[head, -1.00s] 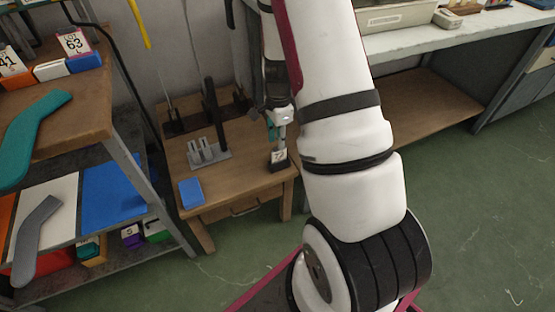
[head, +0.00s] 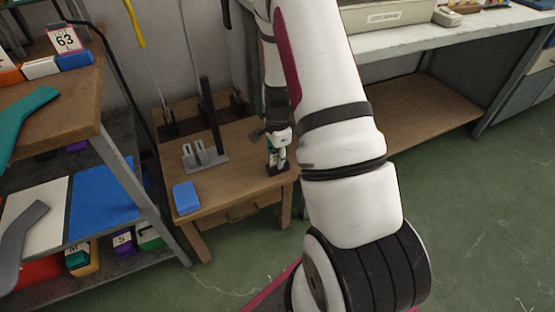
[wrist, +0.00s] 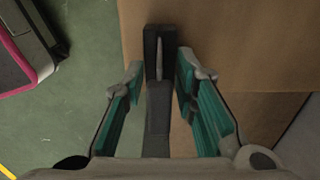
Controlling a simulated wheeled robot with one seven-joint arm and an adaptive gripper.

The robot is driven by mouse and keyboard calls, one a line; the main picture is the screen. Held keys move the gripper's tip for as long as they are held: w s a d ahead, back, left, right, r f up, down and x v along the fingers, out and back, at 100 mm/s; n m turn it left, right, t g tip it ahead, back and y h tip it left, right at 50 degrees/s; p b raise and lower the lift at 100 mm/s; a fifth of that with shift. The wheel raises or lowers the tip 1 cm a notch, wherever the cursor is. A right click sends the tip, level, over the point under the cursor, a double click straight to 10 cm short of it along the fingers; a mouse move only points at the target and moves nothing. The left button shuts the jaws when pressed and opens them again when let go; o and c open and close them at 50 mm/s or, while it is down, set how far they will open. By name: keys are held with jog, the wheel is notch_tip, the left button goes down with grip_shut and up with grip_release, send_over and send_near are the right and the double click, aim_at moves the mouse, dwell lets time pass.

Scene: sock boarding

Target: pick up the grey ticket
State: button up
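A small dark holder (head: 278,171) stands at the right front corner of the small wooden table. In the wrist view the same holder (wrist: 156,130) shows from above, with a thin pale-grey upright piece (wrist: 159,57) seen edge-on in it. It looks like the ticket, but its face is hidden from this angle. My gripper (wrist: 158,78) is open, its two teal-padded fingers on either side of the holder and the thin piece, with gaps on both sides. In the head view my gripper (head: 277,148) is just above the holder and partly covers it.
A grey slotted stand (head: 206,158), a dark upright post (head: 211,110) and a blue block (head: 187,197) share the wooden table (head: 228,187). A shelf rack with coloured trays and boxes stands at left. A white-topped bench (head: 445,40) is at right. Open green floor lies in front.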

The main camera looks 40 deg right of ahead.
grip_shut()
jog(key=shift+r, duration=0.15)
